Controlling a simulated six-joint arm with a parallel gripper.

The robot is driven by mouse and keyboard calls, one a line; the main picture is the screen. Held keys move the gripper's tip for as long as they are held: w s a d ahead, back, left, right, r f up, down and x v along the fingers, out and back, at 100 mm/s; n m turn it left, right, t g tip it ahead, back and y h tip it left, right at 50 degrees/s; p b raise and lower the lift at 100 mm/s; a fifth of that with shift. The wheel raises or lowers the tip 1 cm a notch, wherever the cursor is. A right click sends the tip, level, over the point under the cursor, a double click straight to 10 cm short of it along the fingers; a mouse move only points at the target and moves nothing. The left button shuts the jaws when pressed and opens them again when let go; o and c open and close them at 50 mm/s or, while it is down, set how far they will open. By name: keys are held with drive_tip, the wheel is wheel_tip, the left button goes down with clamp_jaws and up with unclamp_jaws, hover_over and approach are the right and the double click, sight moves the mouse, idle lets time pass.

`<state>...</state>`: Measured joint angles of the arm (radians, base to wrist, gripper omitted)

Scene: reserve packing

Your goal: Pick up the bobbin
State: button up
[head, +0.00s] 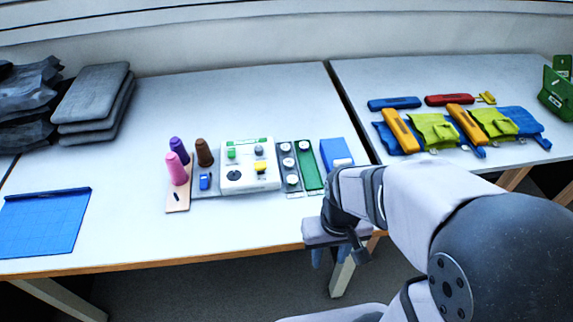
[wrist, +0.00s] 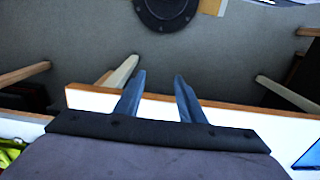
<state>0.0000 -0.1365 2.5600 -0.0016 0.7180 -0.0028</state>
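Thread cones stand on the left table: pink (head: 177,168), purple (head: 179,150) and brown (head: 204,152). A small blue piece (head: 204,181) sits on a grey strip just right of the pink cone. A tiny dark blue piece (head: 177,197) lies on the light board in front of that cone. I cannot tell which small piece is the bobbin. My gripper (head: 331,258) hangs by the table's front edge, right of and nearer than these things, pointing down. In the wrist view my gripper (wrist: 160,78) has its fingers apart with nothing between them.
A white panel (head: 263,181) with small coloured parts, a green strip (head: 310,168) and a blue box (head: 336,153) stand right of the cones. A blue mat (head: 43,222) lies at left. Grey cushions (head: 95,98) are stacked behind it. Pouches (head: 435,130) lie on the right table.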

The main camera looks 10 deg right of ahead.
drive_tip(key=shift+c, duration=0.2)
idle(0.5)
drive_tip(key=n+t+y+b, duration=0.3)
drive_tip(key=n+y+b, duration=0.1)
drive_tip(key=n, duration=0.7)
approach(291, 163)
drive_tip(key=shift+w+a+f, duration=0.25)
drive_tip(key=shift+w+a, duration=0.25)
drive_tip(key=shift+w, duration=0.05)
drive_tip(key=shift+g, duration=0.3)
drive_tip(key=shift+p+x, duration=1.7)
drive_tip(key=shift+x, duration=1.95)
drive_tip(key=shift+s+d, duration=0.1)
drive_tip(key=shift+s, duration=0.05)
drive_tip(key=c, duration=0.7)
